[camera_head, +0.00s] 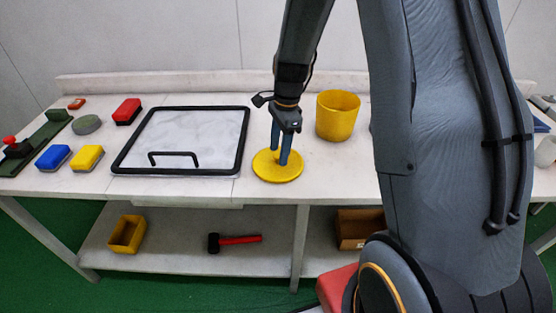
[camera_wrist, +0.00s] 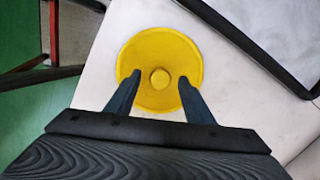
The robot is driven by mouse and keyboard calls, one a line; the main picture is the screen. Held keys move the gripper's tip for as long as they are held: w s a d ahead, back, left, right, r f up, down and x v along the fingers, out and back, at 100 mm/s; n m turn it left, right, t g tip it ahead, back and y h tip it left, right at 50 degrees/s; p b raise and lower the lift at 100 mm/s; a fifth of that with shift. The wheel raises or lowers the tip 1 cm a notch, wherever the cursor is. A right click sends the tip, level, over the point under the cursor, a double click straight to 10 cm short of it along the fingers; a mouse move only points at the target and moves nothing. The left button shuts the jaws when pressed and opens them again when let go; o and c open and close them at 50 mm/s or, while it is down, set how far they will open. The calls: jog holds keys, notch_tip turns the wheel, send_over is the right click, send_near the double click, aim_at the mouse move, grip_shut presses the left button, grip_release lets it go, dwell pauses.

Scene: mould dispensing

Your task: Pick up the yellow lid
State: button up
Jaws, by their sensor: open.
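The yellow lid (camera_head: 278,166) is a round disc lying flat on the white table, right of the black-framed panel. In the wrist view the lid (camera_wrist: 160,52) shows a small round knob (camera_wrist: 160,78) at its middle. My gripper (camera_head: 280,158) is over the lid, pointing down. In the wrist view my gripper (camera_wrist: 157,82) is open, with one finger on each side of the knob and a gap on both sides. How far the fingertips are above the lid's surface is hard to tell.
A yellow pot (camera_head: 338,117) stands behind and right of the lid. The black-framed panel (camera_head: 180,130) with a handle lies to the left. Red (camera_head: 127,111), blue (camera_head: 53,157) and yellow (camera_head: 87,158) blocks lie farther left. A lower shelf (camera_head: 190,256) holds a hammer (camera_head: 235,240).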

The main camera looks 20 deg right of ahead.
jog(key=shift+a+f, duration=0.1)
jog(key=shift+f, duration=0.15)
grip_shut()
